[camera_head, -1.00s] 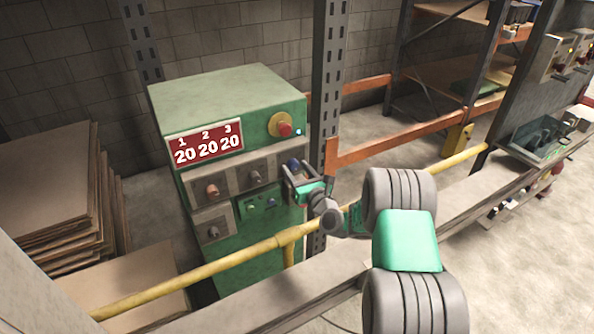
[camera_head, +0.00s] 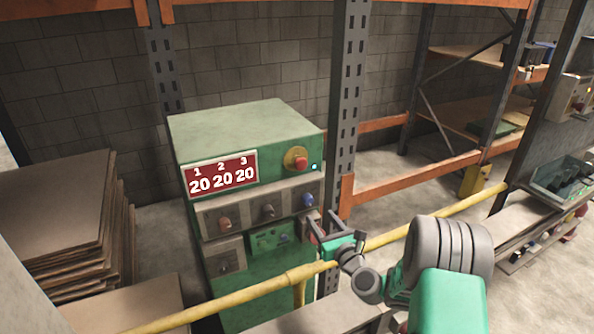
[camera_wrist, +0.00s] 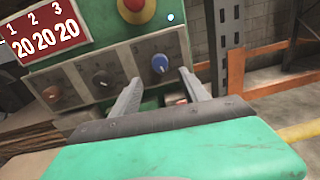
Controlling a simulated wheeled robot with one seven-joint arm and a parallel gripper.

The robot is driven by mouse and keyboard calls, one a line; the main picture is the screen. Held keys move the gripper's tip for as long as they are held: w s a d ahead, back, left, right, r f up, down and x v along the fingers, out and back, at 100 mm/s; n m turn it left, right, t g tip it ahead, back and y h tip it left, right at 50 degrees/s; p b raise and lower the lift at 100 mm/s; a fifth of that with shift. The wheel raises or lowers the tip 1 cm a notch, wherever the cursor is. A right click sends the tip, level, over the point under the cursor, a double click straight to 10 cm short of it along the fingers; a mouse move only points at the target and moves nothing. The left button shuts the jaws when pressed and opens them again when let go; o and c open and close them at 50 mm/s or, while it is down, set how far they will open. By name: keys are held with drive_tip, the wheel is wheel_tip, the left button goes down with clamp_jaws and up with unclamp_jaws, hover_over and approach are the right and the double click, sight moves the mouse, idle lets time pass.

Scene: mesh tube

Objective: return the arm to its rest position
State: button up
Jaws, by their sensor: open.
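My gripper (camera_head: 328,229) is open and empty, in front of the right side of a green control cabinet (camera_head: 245,128). My arm reaches in from the lower right of the head view. In the wrist view the two fingers of my gripper (camera_wrist: 165,88) are spread apart, pointing at the cabinet's panel. A blue knob (camera_wrist: 160,63) shows between and beyond the fingertips. A grey knob (camera_wrist: 101,78) and an orange knob (camera_wrist: 52,94) are to its left. The red sign (camera_head: 220,175) reads 20 under each of 1, 2 and 3.
A yellow rail (camera_head: 230,298) runs across in front of the cabinet, below my gripper. A grey perforated post (camera_head: 347,110) stands right of the cabinet. A red emergency button (camera_head: 300,163) is on the cabinet. Stacked brown sheets (camera_head: 65,215) are at the left.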

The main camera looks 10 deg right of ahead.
drive_tip(key=s+a+f+n+g+y, duration=0.2)
drive_tip(key=s+a+f+n+g, duration=0.15)
drive_tip(key=f+n, duration=0.35)
drive_tip(key=s+a+f+n+g+y, duration=0.1)
drive_tip(key=s+a+f+n+g, duration=0.3)
drive_tip(key=n, duration=0.5)
drive_tip(key=s+d+f+n+g+h, duration=0.15)
drive_tip(key=s+f+n+g, duration=0.3)
drive_tip(key=s, duration=0.45)
drive_tip(key=s+d+f+n+g, duration=0.2)
drive_tip(key=s+f+n+g, duration=0.3)
drive_tip(key=s, duration=0.4)
drive_tip(key=s+d+r+n+g+h, duration=0.3)
drive_tip(key=s+d+r+n+h, duration=0.3)
drive_tip(key=s+r, duration=0.45)
drive_tip(key=w+a+r+n+t, duration=0.1)
drive_tip(key=w+a+r+t, duration=0.1)
drive_tip(key=r, duration=0.6)
drive_tip(key=w+a+r+n+t, duration=0.1)
drive_tip(key=w+r+t, duration=0.3)
drive_tip(key=r, duration=0.5)
drive_tip(key=shift+a+t, duration=0.45)
drive_tip(key=shift+t, duration=0.05)
